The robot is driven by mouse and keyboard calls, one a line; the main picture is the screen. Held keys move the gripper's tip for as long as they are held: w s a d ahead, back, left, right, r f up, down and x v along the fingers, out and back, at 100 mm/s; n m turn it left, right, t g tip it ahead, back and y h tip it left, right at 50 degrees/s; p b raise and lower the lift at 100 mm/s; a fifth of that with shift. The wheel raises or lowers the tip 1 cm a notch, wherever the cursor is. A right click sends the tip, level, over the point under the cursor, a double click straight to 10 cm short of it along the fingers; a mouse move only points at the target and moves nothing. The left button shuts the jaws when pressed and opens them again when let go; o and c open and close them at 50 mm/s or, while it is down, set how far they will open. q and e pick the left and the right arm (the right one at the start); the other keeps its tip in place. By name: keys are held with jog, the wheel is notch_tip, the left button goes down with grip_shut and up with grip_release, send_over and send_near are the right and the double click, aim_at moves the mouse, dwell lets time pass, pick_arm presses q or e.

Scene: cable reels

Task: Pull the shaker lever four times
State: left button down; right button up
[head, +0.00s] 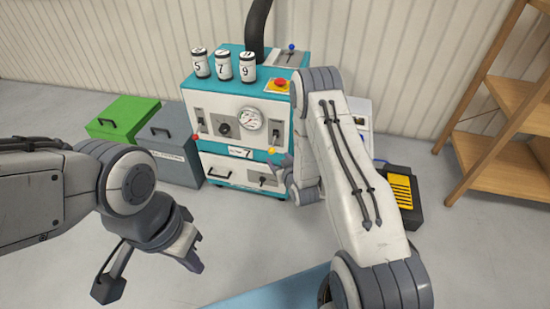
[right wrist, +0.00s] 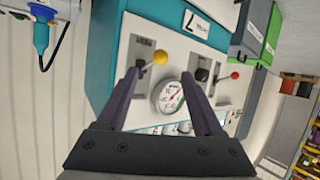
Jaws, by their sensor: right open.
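A white and teal machine (head: 235,125) stands against the wall with several levers. A yellow-knobbed lever (head: 272,150) is on its front right, a red-knobbed lever (head: 195,137) on its front left, and a blue-knobbed lever (head: 291,48) on top at the back. I cannot tell which one is the shaker lever. My right gripper (head: 284,168) is at the front right of the machine, open. In the right wrist view the yellow knob (right wrist: 160,57) shows between the open fingers (right wrist: 160,74); contact is not visible. My left gripper (head: 150,272) is open and empty above the floor.
Three numbered canisters (head: 223,66) and a red button (head: 281,84) are on the machine top. A round gauge (head: 249,122) sits between the front levers. Green (head: 125,118) and grey (head: 170,150) bins stand left. A wooden shelf (head: 510,140) and a black-yellow case (head: 401,190) stand right.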

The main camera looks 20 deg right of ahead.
aim_at(272, 152)
jog(key=b+x, duration=0.1)
jog(key=x, duration=0.6)
jog(key=shift+w+f+b, duration=0.1)
jog(key=shift+b, duration=0.2)
grip_shut()
grip_release()
